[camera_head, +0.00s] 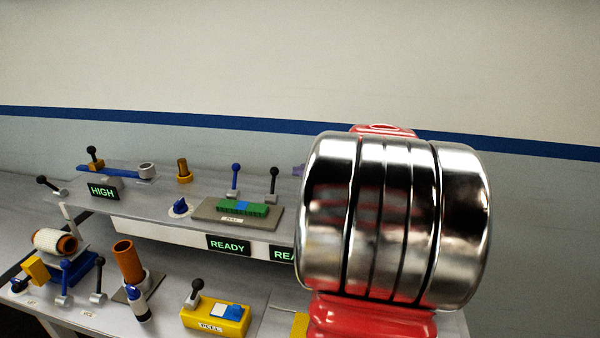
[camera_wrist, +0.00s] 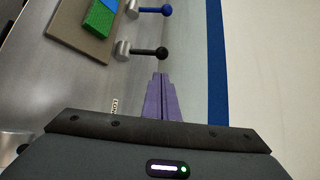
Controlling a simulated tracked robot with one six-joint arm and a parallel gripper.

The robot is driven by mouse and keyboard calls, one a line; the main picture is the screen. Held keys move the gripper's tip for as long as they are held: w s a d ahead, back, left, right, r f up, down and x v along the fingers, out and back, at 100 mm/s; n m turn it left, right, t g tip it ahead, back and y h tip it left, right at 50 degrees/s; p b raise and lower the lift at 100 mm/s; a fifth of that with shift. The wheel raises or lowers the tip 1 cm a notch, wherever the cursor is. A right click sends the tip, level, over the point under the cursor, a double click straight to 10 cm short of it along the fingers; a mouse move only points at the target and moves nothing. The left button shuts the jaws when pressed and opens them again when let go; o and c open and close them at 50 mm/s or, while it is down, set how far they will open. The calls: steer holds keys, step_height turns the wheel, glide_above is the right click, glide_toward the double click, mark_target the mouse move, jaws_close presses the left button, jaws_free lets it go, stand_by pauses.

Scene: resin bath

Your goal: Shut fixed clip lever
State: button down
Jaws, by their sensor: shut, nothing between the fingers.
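No lever carries a readable "fixed clip" label, so I cannot tell for certain which one it is. On the raised shelf, a black-knobbed lever (camera_head: 274,181) and a blue-knobbed lever (camera_head: 235,177) stand upright at the back of a grey-brown plate (camera_head: 275,217) holding a green and blue block (camera_head: 258,210). In the wrist view, the black-knobbed lever (camera_wrist: 150,51) lies just beyond my fingertips and the blue-knobbed lever (camera_wrist: 153,11) farther off. My gripper (camera_wrist: 161,78) is shut and empty, its purple fingers apart from both levers. My arm hides the shelf's right part in the head view.
A HIGH sign (camera_head: 103,191), a blue bar (camera_head: 112,172) and a brown peg (camera_head: 183,171) are on the shelf's left. Below are a brown tube (camera_head: 128,262), a copper-ended roll (camera_head: 55,242) and a yellow PEEL block (camera_head: 215,318). The wall (camera_wrist: 262,70) runs close behind the shelf.

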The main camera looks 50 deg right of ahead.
mark_target(274, 176)
steer(key=x, duration=0.8)
steer(key=shift+w, duration=0.1)
steer(key=shift+s+a+r, duration=0.2)
steer(key=shift+a, duration=0.2)
stand_by(0.5)
steer(key=shift+s+a+r, duration=0.3)
steer(key=shift+a, duration=0.35)
steer(key=shift+s+a+r, duration=0.15)
steer(key=shift+s+a, duration=0.3)
steer(key=shift+a, duration=0.4)
steer(key=shift+s+a, duration=0.3)
steer(key=shift+a, duration=0.25)
steer(key=shift+s+a, duration=0.3)
steer(key=shift+a, duration=0.25)
steer(key=shift+s+a+f, duration=0.4)
steer(key=shift+a+f, duration=0.3)
steer(key=shift+a, duration=0.25)
